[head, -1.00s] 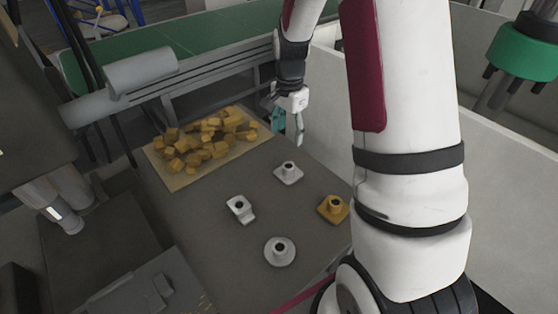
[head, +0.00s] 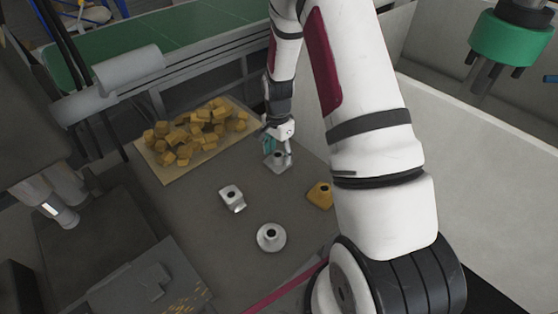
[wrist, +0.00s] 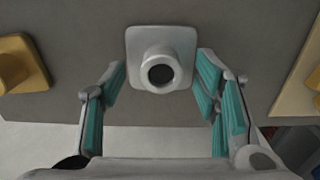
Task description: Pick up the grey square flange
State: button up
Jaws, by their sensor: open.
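The grey square flange (head: 279,161) lies on the grey table, with a square base and a round hollow boss facing up. In the wrist view the flange (wrist: 160,43) sits at top centre, its boss near the space between the fingertips. My gripper (wrist: 158,82) is open, with one teal-padded finger on each side of the flange and nothing held. In the head view my gripper (head: 274,149) is right at the flange and hides part of it. I cannot tell from these views whether a finger touches it.
A yellow square flange (head: 320,194) lies to the right, partly behind my arm. A grey oblong flange (head: 231,197) and a grey round flange (head: 270,238) lie nearer. A tray (head: 159,175) of yellow blocks is at left. A pale wall (head: 480,130) stands at right.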

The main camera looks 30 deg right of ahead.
jog(key=shift+f, duration=0.85)
grip_shut()
